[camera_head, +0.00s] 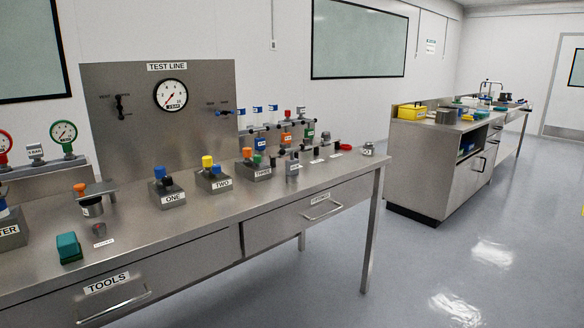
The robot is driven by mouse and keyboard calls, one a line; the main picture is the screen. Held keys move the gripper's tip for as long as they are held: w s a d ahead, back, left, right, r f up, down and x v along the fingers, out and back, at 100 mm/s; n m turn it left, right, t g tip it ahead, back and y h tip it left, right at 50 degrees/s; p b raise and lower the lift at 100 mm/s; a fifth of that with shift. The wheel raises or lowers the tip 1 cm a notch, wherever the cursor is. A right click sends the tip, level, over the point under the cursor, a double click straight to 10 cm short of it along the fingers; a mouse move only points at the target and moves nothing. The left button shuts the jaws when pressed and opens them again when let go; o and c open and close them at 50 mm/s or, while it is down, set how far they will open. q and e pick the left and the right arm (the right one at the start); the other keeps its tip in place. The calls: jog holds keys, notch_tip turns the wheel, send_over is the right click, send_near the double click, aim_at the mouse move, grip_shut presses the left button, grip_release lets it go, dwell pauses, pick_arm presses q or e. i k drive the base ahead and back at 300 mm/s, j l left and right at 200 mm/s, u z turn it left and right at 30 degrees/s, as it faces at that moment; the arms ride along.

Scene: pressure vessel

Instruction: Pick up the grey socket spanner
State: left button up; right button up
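Neither of my grippers shows in the head view. I cannot make out with certainty which item is the grey socket spanner. A small grey upright cylinder (99,230) stands on the steel bench (140,230) at the left, behind a small white label too small to read. It is beside a teal block (68,247). Another grey piece (293,170) stands near the front edge of the bench, right of the block marked THREE. Nothing is seen holding either one.
Blocks marked ONE (171,198) and TWO (215,184) carry coloured caps. A steel panel with a pressure gauge (171,95) stands behind them. Drawers with handles are under the bench top. A second bench (430,160) stands at the right, with open floor (440,260) in front.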

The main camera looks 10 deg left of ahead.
aim_at(292, 165)
jog(key=i+l+u, duration=0.1)
jog(key=i, duration=0.4)
jog(key=i+l+u, duration=0.1)
jog(key=i+l, duration=0.25)
jog(key=i, duration=0.15)
